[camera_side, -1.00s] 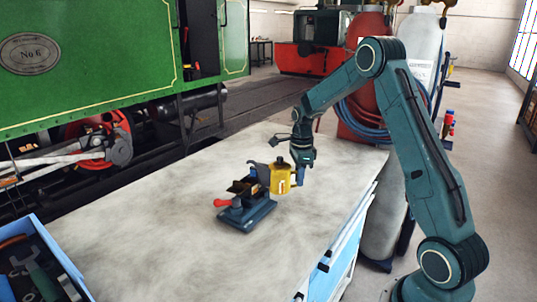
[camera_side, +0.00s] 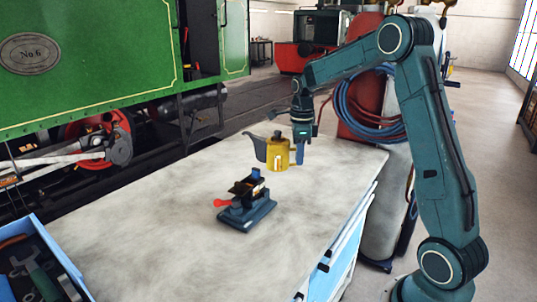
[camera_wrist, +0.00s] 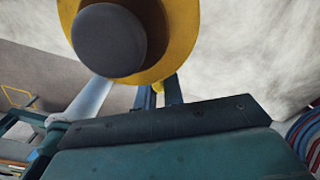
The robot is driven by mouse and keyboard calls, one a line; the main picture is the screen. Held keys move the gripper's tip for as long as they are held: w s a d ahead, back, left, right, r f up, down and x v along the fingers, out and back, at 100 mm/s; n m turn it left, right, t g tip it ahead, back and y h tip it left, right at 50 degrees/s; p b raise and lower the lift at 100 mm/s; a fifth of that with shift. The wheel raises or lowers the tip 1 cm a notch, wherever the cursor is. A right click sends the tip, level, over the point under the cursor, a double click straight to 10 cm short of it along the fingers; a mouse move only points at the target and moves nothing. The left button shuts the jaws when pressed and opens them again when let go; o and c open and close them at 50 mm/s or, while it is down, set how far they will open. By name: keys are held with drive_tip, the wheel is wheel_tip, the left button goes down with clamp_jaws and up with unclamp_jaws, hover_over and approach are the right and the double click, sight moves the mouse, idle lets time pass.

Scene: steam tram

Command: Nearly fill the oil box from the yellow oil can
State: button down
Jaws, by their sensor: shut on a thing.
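The yellow oil can (camera_side: 277,155) hangs in the air above the bench, behind the oil box in the side view. It looks about upright, with its grey spout pointing left. My gripper (camera_side: 300,152) is shut on the can at its right side. In the wrist view the can (camera_wrist: 186,45) fills the top, with its dark round cap towards the camera, and hides most of the fingers. The oil box (camera_side: 250,192) stands on a dark blue base with a red handle at its left. Its lid looks open. The oil level inside is too small to tell.
The pale bench top (camera_side: 130,215) is clear around the oil box. A blue tool tray (camera_side: 40,265) sits at the front left. The green tram (camera_side: 110,60) stands behind the bench. Gas cylinders with coiled blue hose (camera_side: 365,105) stand at the back right.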

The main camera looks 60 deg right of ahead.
drive_tip(key=s+a+f+m, duration=0.2)
drive_tip(key=a+f+m, duration=0.1)
drive_tip(key=a+f, duration=0.1)
drive_tip(key=shift+a+f+m, duration=0.15)
drive_tip(key=shift+f+m, duration=0.25)
drive_tip(key=shift+f, duration=0.15)
drive_tip(key=shift+s, duration=0.15)
drive_tip(key=g, duration=0.1)
drive_tip(key=s+f+g+h, duration=0.1)
drive_tip(key=g, duration=0.1)
drive_tip(key=shift+f, duration=0.25)
drive_tip(key=shift+s+f, duration=0.35)
drive_tip(key=shift+f, duration=0.15)
idle(0.6)
drive_tip(key=shift+r, duration=0.15)
idle(0.8)
